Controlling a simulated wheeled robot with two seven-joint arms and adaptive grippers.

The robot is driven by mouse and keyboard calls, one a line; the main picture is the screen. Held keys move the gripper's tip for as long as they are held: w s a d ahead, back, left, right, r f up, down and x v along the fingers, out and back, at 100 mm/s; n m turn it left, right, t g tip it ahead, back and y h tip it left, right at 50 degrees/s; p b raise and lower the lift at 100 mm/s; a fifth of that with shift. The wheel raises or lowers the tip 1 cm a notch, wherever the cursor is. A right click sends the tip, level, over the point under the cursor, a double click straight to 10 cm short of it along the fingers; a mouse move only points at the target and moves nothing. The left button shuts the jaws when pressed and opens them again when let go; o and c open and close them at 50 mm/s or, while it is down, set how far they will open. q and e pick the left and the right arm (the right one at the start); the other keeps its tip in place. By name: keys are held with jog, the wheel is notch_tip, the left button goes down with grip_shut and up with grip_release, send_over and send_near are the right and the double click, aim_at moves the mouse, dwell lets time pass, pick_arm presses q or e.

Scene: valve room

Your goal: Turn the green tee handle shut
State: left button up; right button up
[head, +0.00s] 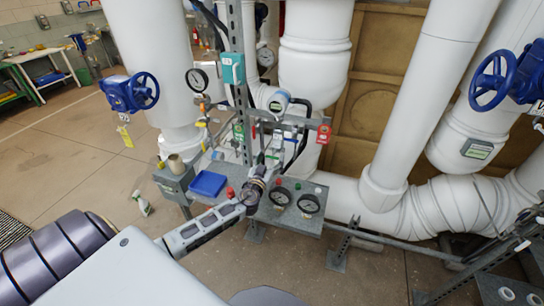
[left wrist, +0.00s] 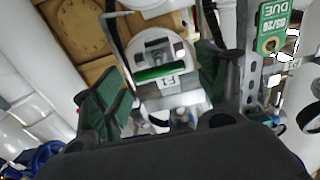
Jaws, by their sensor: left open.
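My left gripper (head: 261,178) reaches in from the lower left of the head view, at the front of the small-valve rack. In the left wrist view its two green-padded fingers (left wrist: 158,92) stand apart with nothing held between them. A green bar (left wrist: 160,73), which looks like the tee handle, lies between the fingers in that view, crosswise on a pale fitting. A gap shows on each side of it; how far it is beyond the fingertips I cannot tell. In the head view I cannot pick out the handle; the gripper seems to cover it. My right gripper is not in view.
A grey bench (head: 292,219) with two gauges (head: 308,204) lies beside the gripper, and a blue tray (head: 208,183) is to its left.

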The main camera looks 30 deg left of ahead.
pick_arm(q)
jog(key=shift+x, duration=1.05)
jog(key=shift+c, duration=0.2)
jog(key=c, duration=1)
